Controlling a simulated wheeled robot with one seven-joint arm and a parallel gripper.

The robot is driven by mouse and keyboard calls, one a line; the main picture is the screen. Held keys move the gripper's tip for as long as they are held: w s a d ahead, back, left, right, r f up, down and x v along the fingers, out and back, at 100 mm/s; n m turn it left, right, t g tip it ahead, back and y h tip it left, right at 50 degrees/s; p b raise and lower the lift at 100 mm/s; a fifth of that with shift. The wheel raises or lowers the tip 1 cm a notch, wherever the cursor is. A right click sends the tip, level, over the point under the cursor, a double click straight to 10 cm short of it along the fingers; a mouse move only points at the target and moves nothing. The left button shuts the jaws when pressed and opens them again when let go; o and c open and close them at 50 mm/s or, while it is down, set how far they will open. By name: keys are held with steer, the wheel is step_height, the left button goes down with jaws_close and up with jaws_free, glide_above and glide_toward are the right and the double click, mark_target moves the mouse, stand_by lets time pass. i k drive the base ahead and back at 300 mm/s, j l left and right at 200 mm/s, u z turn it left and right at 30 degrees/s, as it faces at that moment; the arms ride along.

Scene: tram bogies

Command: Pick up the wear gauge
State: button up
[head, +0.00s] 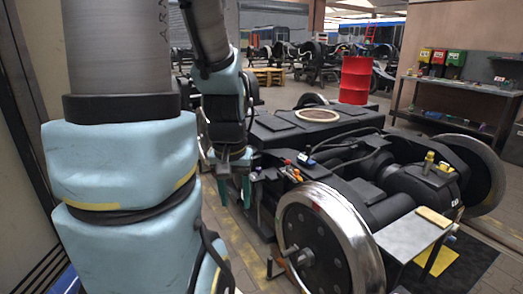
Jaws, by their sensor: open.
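My gripper (234,194) hangs pointing down with its two teal fingers apart and nothing visible between them. It is at the left side of the black bogie (281,126), left of the steel wheel (322,240). Small coloured items (291,170), orange, red and blue, sit on the bogie's near edge just right of my gripper. They are too small to tell whether one is the wear gauge. Small yellow pieces (429,161) stand on the right part of the bogie.
A grey side table (408,238) with a yellow block (433,216) stands at the front right. A red drum (355,80) stands behind the bogie. A workbench (450,87) with coloured bins is at the back right. Floor is clear left of the bogie.

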mark_target(305, 159)
steer(key=i+j+u, duration=0.3)
steer(key=i+u, duration=0.15)
steer(key=i+j+u, duration=0.1)
steer(key=i+u, duration=0.3)
steer(key=i, duration=0.25)
steer(key=i+z, duration=0.4)
steer(key=i, duration=0.15)
steer(key=i+j+z, duration=0.1)
steer(key=i+z, duration=0.7)
steer(key=i, duration=0.2)
steer(key=i+j+z, duration=0.1)
steer(key=i+z, duration=0.25)
steer(key=i, duration=0.2)
